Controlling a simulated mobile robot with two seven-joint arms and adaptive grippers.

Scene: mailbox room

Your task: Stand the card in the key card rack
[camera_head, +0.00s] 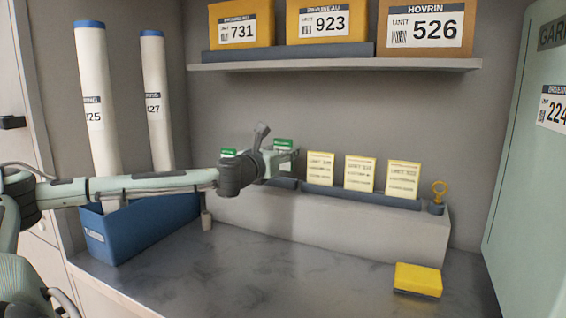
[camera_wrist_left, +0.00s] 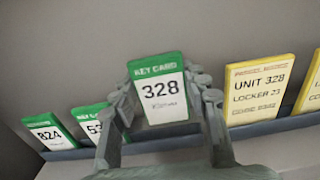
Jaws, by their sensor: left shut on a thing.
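The card (camera_wrist_left: 158,88), white with a green "KEY CARD" top and number 328, stands upright between the fingers of my left gripper (camera_wrist_left: 168,100). The gripper is shut on it. In the head view the left gripper (camera_head: 277,160) is over the left part of the rack, and the card's green top (camera_head: 283,143) shows behind it. The key card rack is a long dark blue slotted strip (camera_head: 360,199) on a grey ledge; it also shows in the wrist view (camera_wrist_left: 64,155).
Several yellow cards (camera_head: 360,174) stand to the right. A blue bin (camera_head: 135,228) holds tubes. A yellow block (camera_head: 418,279) lies on the counter. A shelf (camera_head: 340,65) hangs above.

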